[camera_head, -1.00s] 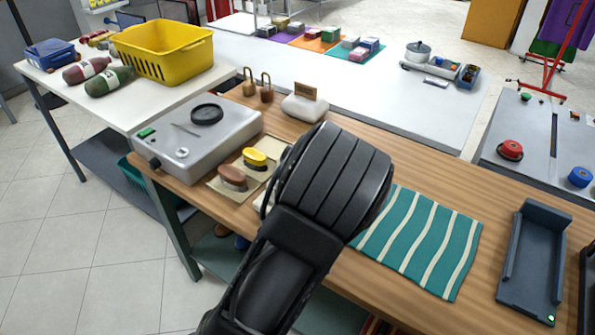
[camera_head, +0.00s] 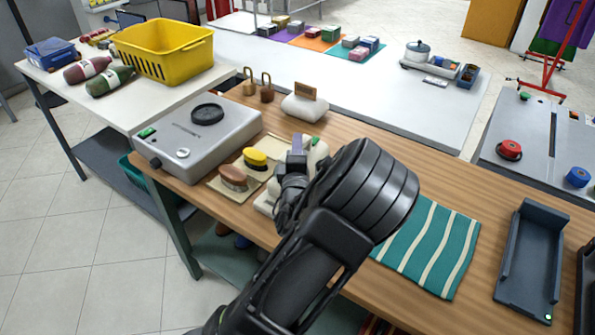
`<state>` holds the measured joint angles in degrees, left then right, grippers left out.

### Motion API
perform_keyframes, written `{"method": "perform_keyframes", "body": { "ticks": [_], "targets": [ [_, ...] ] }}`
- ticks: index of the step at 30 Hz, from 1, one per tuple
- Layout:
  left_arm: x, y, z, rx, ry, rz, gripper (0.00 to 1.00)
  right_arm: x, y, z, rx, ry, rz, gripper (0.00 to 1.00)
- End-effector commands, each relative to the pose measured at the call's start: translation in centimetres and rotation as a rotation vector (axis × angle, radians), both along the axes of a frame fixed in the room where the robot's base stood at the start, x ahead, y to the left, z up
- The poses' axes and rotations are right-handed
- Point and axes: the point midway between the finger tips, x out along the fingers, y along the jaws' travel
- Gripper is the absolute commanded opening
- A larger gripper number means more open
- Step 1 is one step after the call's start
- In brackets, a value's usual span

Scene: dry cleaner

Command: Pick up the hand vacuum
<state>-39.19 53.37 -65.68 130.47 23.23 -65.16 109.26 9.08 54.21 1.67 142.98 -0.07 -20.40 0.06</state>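A pale, cream-white object with a green spot (camera_head: 318,152) stands on the wooden counter, mostly hidden behind my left gripper and wrist. It may be the hand vacuum, but too little of it shows to be sure. My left gripper (camera_head: 295,160) is at this object's left side in the picture, overlapping it. The fingers are small and partly hidden, so I cannot tell whether they are open, shut or touching it. My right gripper is not in view.
Two brushes (camera_head: 233,177) lie on a mat left of the gripper. A grey machine (camera_head: 190,150) stands behind them. A teal striped cloth (camera_head: 440,245) and a dark empty cradle (camera_head: 528,262) lie to the right. Bare wood (camera_head: 490,215) shows between them.

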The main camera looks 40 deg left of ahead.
Motion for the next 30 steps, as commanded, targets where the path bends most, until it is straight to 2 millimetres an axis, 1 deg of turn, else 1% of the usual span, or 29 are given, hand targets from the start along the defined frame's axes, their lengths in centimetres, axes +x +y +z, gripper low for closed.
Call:
{"method": "perform_keyframes", "body": {
  "ticks": [11, 18, 20, 30],
  "targets": [
    [-0.02, -0.04, 0.0, 0.0, 0.0, 0.0, 0.24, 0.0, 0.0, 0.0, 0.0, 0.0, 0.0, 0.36],
    [-0.02, -0.04, 0.0, 0.0, 0.0, 0.0, 0.04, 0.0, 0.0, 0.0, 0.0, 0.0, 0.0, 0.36],
    [-0.02, -0.04, -0.01, 0.0, 0.0, 0.0, 0.0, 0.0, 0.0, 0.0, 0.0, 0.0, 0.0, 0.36],
    [-0.02, -0.04, -0.01, 0.0, 0.0, 0.0, 0.0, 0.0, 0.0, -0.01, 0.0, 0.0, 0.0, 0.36]
  ]
}}
